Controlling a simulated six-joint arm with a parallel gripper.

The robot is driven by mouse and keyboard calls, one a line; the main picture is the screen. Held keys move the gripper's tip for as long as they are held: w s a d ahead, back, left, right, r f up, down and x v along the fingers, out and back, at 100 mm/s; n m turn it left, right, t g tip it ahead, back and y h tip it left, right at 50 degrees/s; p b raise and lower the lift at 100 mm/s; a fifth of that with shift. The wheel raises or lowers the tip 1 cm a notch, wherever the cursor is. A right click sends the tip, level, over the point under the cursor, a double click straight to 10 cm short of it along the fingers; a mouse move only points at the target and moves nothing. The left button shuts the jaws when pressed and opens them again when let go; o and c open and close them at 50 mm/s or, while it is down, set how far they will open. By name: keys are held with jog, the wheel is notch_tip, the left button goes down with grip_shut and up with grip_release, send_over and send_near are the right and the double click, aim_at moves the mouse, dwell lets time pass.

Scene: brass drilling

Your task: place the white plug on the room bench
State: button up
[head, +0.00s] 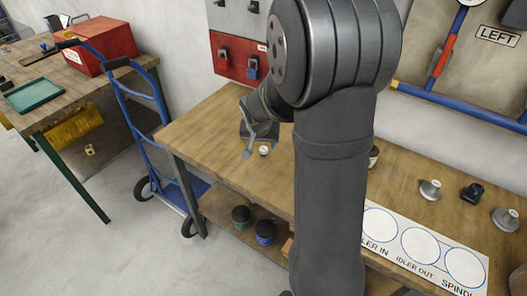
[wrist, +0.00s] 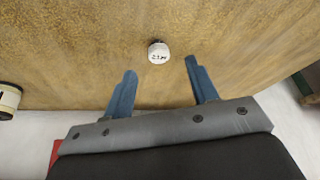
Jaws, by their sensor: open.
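The white plug (head: 263,150) is small and round and stands on the wooden bench top (head: 205,125) below the wall panels. In the wrist view the white plug (wrist: 158,53) shows a pale top face with dark marks too small to read. My gripper (head: 261,143) is open and empty, close to the plug. In the wrist view its two blue fingers (wrist: 160,68) stand apart, with the plug between their lines and just beyond the tips, touching neither. A second wooden bench (head: 60,100) stands at the far left; which one is the room bench I cannot tell.
The left bench carries a red toolbox (head: 103,43) and a green tray (head: 32,93). A blue hand truck (head: 143,120) stands between the benches. Metal parts (head: 431,190) and a white labelled sheet (head: 420,243) lie right of my arm. Bench wood around the plug is clear.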

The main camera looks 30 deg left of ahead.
aim_at(263, 151)
jog(key=shift+x, duration=3.15)
jog(key=shift+d, duration=0.2)
jog(key=c, duration=1.1)
jog(key=shift+r, duration=0.1)
notch_tip(263, 151, up, 4)
jog(key=shift+d+r, duration=0.1)
jog(key=shift+r, duration=0.05)
jog(key=d+r, duration=0.2)
jog(key=d, duration=0.1)
jog(key=w+d+r, duration=0.1)
jog(key=d+r, duration=0.1)
jog(key=d, duration=0.2)
jog(key=w+d+r, duration=0.1)
jog(key=d+r, duration=0.1)
jog(key=d, duration=0.2)
jog(key=shift+w+d+r, duration=0.2)
jog(key=shift+w, duration=0.05)
